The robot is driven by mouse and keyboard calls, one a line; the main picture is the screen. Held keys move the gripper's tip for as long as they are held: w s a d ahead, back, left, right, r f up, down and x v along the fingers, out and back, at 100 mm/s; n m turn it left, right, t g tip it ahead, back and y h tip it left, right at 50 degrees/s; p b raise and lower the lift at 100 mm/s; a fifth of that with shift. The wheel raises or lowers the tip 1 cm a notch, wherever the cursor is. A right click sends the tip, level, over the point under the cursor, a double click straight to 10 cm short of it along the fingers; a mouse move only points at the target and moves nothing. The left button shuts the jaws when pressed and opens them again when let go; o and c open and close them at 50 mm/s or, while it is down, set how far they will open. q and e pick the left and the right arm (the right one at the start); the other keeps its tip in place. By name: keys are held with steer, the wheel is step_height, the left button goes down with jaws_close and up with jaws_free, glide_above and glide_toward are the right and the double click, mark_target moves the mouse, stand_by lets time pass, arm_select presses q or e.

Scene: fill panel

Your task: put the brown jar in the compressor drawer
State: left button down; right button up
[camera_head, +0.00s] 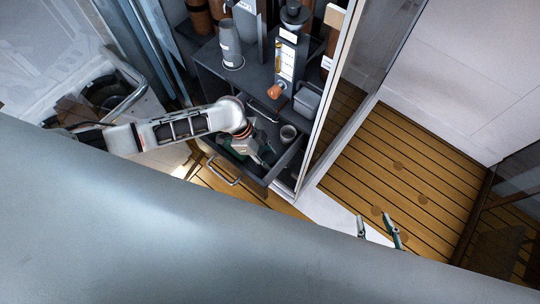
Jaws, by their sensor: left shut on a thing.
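The open drawer (283,163) is pulled out from the dark cabinet, with its metal handle (224,171) on the front. My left gripper (256,157) reaches down into the drawer from the left. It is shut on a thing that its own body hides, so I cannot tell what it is. I cannot make out a brown jar with certainty. My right gripper (377,231) is at the lower right, its fingers apart and empty, away from the drawer.
A grey canister (230,42) and a machine with an orange knob (274,91) stand on the cabinet top. Brown cylinders (199,16) stand behind. A glass panel frame (327,92) rises right of the drawer. The wooden slatted floor (405,165) farther right is clear.

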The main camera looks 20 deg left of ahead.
arm_select(q)
steer(key=shift+w+r, duration=0.1)
steer(key=shift+r, duration=0.05)
steer(key=shift+f, duration=0.2)
steer(key=c, duration=1.4)
jaws_free()
